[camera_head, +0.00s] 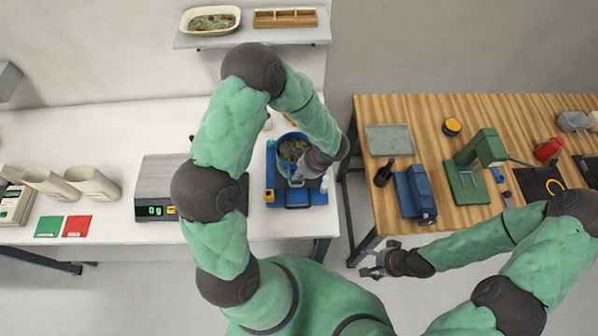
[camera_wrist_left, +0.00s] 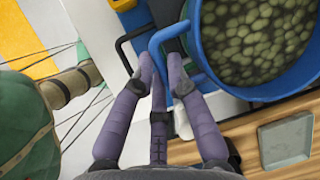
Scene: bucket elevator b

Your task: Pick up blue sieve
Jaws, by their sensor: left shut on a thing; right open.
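The blue sieve (camera_head: 281,146) sits on a blue device (camera_head: 318,197) on the white table in the head view. It holds many greenish lumps. In the left wrist view the sieve (camera_wrist_left: 209,72) fills the upper right, with a blue loop handle at its left side. My left gripper (camera_head: 299,180) is at the sieve's near right side. In the wrist view my left gripper's purple fingers (camera_wrist_left: 164,82) are shut on the blue handle. My right gripper (camera_head: 374,265) is open and empty, in front of the wooden table and away from the sieve.
A scale (camera_head: 155,192) stands left on the white table, beside green and red cards (camera_head: 76,226). The wooden table (camera_head: 440,110) at right bears a grey tray (camera_head: 389,140), a blue vise-like tool (camera_head: 412,190) and a green machine (camera_head: 467,180). A gap separates the tables.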

